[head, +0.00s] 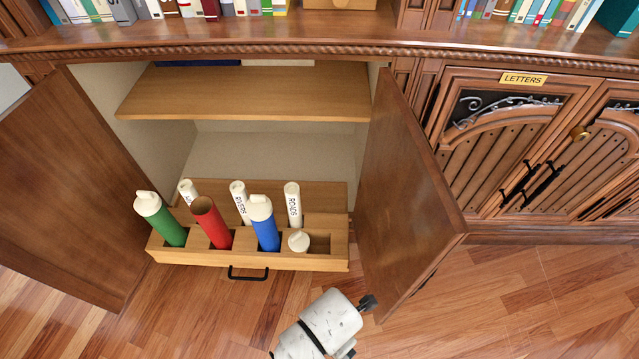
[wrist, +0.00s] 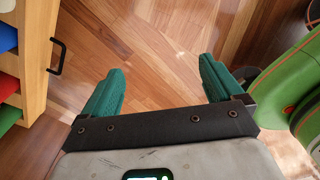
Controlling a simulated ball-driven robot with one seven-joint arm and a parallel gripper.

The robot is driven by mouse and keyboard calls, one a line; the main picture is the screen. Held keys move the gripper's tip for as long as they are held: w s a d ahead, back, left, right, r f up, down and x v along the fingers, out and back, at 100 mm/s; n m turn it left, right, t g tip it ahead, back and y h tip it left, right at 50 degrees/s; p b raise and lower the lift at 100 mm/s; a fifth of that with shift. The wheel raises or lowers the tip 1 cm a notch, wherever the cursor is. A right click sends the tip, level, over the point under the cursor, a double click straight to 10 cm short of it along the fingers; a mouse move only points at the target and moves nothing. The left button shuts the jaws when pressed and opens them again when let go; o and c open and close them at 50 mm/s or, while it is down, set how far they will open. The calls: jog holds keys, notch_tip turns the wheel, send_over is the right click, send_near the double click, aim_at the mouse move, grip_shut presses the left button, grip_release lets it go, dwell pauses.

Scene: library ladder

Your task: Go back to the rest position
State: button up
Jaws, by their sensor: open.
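My gripper (wrist: 160,88) shows in the wrist view with its two green fingers spread apart and nothing between them. It points down over the bare wooden floor. In the head view my white arm is at the bottom centre, in front of the open cabinet, and the gripper's fingers cannot be made out there. The wooden drawer rack (head: 250,262) with tubes stands to the upper left of the arm in the head view. Its side and black handle (wrist: 57,56) show at the left of the wrist view, apart from the gripper.
The left cabinet door (head: 65,185) and right cabinet door (head: 405,185) both stand open. The rack holds a green tube (head: 165,222), a red tube (head: 211,222), a blue tube (head: 265,228) and white tubes. Floor (head: 540,300) is clear at right.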

jog(key=s+d+r+m, duration=0.2)
jog(key=d+r+m, duration=0.1)
jog(key=d+m, duration=0.6)
jog(key=s+d+r+m+t, duration=0.1)
jog(key=s+d+r+m, duration=0.15)
jog(key=d+m, duration=0.6)
jog(key=s+d+r+m, duration=0.2)
jog(key=s+d+m, duration=0.1)
jog(key=d+m, duration=0.6)
notch_tip(320, 180, up, 24)
jog(key=a+p, duration=0.1)
jog(key=p, duration=2.2)
jog(key=shift+w+f, duration=0.15)
jog(key=shift+f, duration=0.05)
